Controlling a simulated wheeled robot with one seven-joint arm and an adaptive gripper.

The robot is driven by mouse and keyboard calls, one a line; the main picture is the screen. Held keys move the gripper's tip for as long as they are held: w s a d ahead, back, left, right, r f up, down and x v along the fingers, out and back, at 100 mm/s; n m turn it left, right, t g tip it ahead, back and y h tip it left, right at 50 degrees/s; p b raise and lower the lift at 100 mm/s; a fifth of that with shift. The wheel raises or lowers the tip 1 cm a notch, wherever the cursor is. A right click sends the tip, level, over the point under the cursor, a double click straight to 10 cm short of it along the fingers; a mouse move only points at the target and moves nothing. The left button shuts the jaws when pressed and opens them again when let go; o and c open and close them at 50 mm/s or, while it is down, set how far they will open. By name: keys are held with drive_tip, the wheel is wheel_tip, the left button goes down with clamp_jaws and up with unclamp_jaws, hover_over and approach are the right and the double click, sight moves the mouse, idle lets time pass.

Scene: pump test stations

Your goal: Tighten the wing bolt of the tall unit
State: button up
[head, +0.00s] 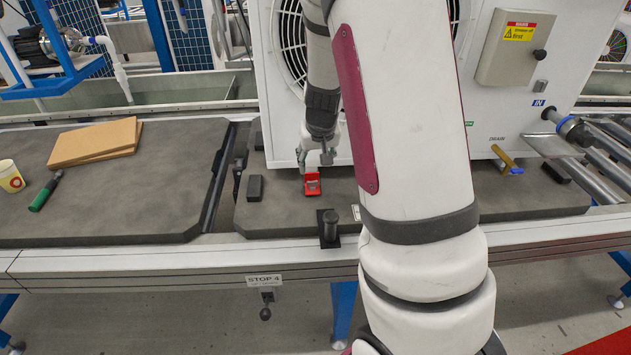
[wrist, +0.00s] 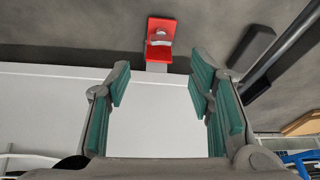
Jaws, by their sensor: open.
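The tall unit (head: 403,125) is a large white cabinet with fan grilles, standing on the dark pallet behind my arm. A small red bracket (head: 312,187) sits on the pallet at the unit's front foot. It also shows at the top of the wrist view (wrist: 160,30), with a pale metal piece on it. I cannot clearly make out a wing bolt. My gripper (head: 315,162) points down just above and behind the bracket. In the wrist view my gripper (wrist: 160,88) is open and empty, its green-padded fingers spread below the bracket, with the white unit between them.
A black block (head: 254,188) lies left of the bracket, and a black post (head: 329,227) stands at the pallet's front edge. A yellow lever (head: 505,158) is right of my arm. The left pallet holds brown boards (head: 95,142), a green-handled tool (head: 45,192) and a cup (head: 10,177).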

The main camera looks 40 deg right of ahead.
sight(312, 181)
drive_tip(key=b+x, duration=0.3)
drive_tip(key=x, duration=0.7)
drive_tip(key=shift+w+f, duration=0.1)
drive_tip(key=shift+f, duration=0.05)
clamp_jaws()
drive_tip(key=shift+p, duration=0.3)
